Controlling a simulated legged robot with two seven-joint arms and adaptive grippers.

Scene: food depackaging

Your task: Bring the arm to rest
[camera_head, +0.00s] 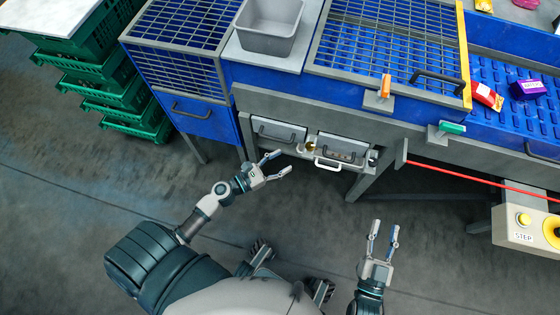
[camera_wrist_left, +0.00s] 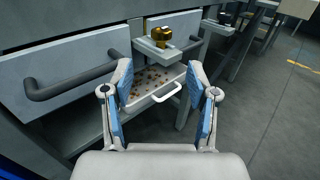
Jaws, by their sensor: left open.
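My left gripper (camera_head: 274,164) is open and empty in front of the machine's lower drawers in the head view. I cannot tell how far the fingers are from that handle. My right gripper (camera_head: 383,235) is at the lower right of the head view, over the floor, with its fingers apart and nothing between them.
The blue machine (camera_head: 385,55) spans the top, with a grey bin (camera_head: 268,42) on it. Green crates (camera_head: 125,95) stand at the left. A red bar (camera_head: 480,185) and a stop-button box (camera_head: 525,226) are at the right. Open floor lies around my base.

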